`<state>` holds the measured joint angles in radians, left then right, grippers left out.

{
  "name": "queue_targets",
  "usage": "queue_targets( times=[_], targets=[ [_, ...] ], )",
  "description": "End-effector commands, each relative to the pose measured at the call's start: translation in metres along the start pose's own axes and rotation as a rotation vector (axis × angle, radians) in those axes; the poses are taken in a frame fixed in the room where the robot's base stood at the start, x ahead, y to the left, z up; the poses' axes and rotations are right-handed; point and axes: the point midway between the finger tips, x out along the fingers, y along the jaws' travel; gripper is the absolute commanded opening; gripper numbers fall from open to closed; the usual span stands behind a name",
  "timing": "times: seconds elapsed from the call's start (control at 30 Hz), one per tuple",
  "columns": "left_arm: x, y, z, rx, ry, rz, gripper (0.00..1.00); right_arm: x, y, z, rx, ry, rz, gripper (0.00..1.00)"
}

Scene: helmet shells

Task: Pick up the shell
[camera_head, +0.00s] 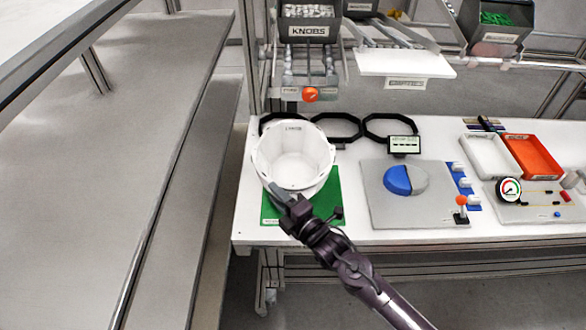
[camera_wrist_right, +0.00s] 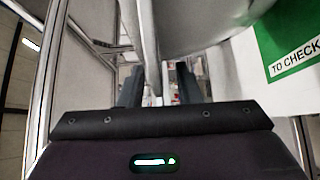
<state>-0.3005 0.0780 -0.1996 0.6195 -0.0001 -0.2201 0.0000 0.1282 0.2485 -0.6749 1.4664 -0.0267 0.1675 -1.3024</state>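The shell (camera_head: 292,158) is a white, open-topped bowl shape. It stands on the green mat (camera_head: 328,196) at the left end of the white workbench. My right gripper (camera_head: 291,204) is at the shell's near rim. In the right wrist view, the fingers (camera_wrist_right: 160,88) are spread apart with a gap showing between them. A pale wall of the shell (camera_wrist_right: 147,35) reaches down between the fingers, nearer the left one. Whether a finger touches it is hard to tell. My left gripper is not in view.
Black ring holders (camera_head: 336,125) line the bench behind the shell. A grey plate with a blue-and-grey dome (camera_head: 405,180) lies to the right. A white tray (camera_head: 491,157) and an orange tray (camera_head: 533,156) are farther right. A metal frame post (camera_head: 250,60) rises at the back left.

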Motion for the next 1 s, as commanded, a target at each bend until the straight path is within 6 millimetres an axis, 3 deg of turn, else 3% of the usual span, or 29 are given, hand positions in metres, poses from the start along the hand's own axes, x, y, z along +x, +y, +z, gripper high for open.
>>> queue_targets(
  times=[0.13, 0.4, 1.0],
  targets=[
    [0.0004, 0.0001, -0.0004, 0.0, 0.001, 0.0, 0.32, -0.0003, -0.0006, 0.0, 0.0, 0.0, -0.001, 0.31],
    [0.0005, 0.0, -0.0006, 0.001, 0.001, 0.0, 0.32, -0.001, -0.0024, 0.0005, 0.001, -0.002, -0.005, 0.0],
    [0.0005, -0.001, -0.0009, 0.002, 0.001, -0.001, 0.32, -0.0013, -0.0034, 0.0009, 0.001, -0.003, -0.007, 0.0]
  ],
)
